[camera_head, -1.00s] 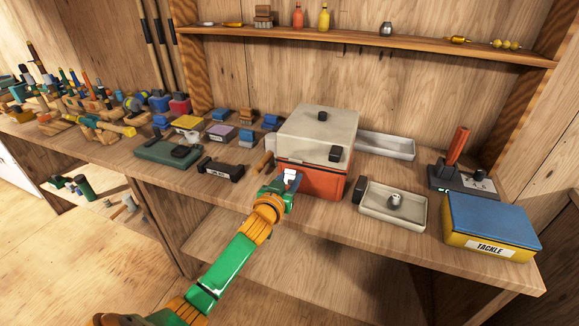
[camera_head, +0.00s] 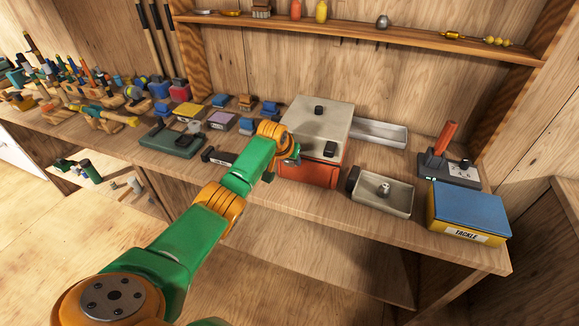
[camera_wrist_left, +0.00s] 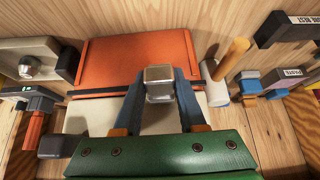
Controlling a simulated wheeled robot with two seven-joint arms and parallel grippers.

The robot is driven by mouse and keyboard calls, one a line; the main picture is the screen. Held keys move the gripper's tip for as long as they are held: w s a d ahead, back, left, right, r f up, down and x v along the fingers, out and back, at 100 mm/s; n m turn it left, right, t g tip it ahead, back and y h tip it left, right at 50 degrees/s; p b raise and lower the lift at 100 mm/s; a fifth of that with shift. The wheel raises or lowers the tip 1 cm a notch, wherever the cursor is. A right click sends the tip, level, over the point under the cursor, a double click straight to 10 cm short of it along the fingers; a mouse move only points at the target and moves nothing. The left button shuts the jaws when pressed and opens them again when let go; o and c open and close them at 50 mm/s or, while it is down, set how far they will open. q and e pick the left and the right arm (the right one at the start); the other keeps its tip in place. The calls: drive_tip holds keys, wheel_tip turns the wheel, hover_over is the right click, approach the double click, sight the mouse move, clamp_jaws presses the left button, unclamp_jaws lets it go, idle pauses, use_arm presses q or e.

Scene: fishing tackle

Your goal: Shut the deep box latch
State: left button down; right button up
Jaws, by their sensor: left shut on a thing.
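The deep box (camera_head: 310,173) is orange-red with a cream lid (camera_head: 318,115) and stands on the bench. The lid lies on the box, with a dark band along the seam. My left gripper (camera_head: 296,153) is at the box's front left, near the seam. In the left wrist view its two blue-grey fingers are shut on a silver block (camera_wrist_left: 159,83), which appears to be the latch, in front of the orange box wall (camera_wrist_left: 140,60). The latch's mounting is hidden by the gripper. My right gripper is not in view.
A cream tray (camera_head: 383,192) and a blue-and-yellow tackle box (camera_head: 467,208) stand right of the deep box. A long grey tray (camera_head: 378,133) lies behind. Small boxes and tools crowd the bench's left.

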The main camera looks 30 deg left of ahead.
use_arm(q)
drive_tip(key=shift+w+g+b, duration=0.15)
drive_tip(key=shift+g+b, duration=0.25)
drive_tip(key=shift+b, duration=0.25)
drive_tip(key=shift+r, duration=0.1)
drive_tip(key=shift+c, duration=2.4)
unclamp_jaws()
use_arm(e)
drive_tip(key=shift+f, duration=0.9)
use_arm(q)
drive_tip(key=shift+p+v, duration=0.85)
drive_tip(key=shift+v, duration=0.1)
drive_tip(key=v, duration=0.5)
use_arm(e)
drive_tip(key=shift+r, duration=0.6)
use_arm(q)
drive_tip(key=shift+a, duration=0.1)
